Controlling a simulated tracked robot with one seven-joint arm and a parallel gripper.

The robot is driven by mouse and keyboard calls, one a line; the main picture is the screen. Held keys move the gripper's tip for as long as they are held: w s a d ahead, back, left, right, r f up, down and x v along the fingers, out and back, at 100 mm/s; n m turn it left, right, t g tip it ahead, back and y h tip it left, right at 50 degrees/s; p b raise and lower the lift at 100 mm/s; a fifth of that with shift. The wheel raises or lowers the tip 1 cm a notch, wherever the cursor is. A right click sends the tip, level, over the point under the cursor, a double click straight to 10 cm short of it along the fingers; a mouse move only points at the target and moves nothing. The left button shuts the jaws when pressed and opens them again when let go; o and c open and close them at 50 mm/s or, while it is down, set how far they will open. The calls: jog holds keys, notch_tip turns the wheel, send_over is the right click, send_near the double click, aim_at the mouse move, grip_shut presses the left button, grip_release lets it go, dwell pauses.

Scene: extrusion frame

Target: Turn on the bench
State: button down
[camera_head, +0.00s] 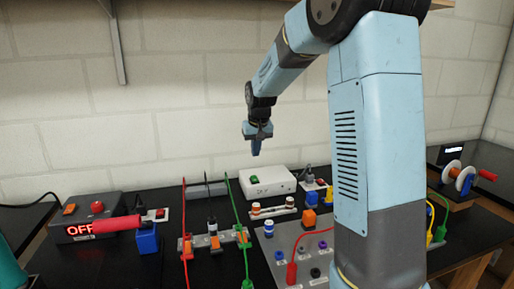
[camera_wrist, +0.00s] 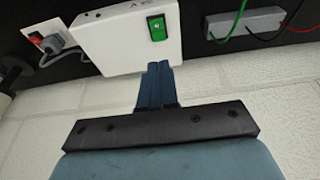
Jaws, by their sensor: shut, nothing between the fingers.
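My gripper (camera_head: 256,150) is shut and empty, held in the air above the bench in front of the block wall. A white box (camera_head: 267,180) with a green rocker switch (camera_head: 254,181) lies below it on the black bench top. In the wrist view the shut blue fingers (camera_wrist: 157,82) appear just beside the box (camera_wrist: 120,50), near its green switch (camera_wrist: 157,28); I cannot tell the gap. A black unit (camera_head: 85,227) at the left shows a red "OFF" display and carries an orange switch and a red button.
A socket with a red switch and grey plug (camera_wrist: 45,42) is beside the white box. Red and green cables (camera_head: 240,225) rise from a grey terminal block (camera_head: 213,240). A grey panel (camera_head: 290,258) holds coloured jacks. A spool device (camera_head: 458,183) stands at the right.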

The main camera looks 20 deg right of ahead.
aim_at(253, 177)
jog(key=x, duration=1)
jog(key=shift+f, duration=0.1)
jog(key=shift+d, duration=0.1)
jog(key=shift+w+d+f, duration=0.1)
jog(key=shift+d, duration=0.1)
jog(key=shift+a, duration=0.3)
jog(key=shift+s, duration=0.9)
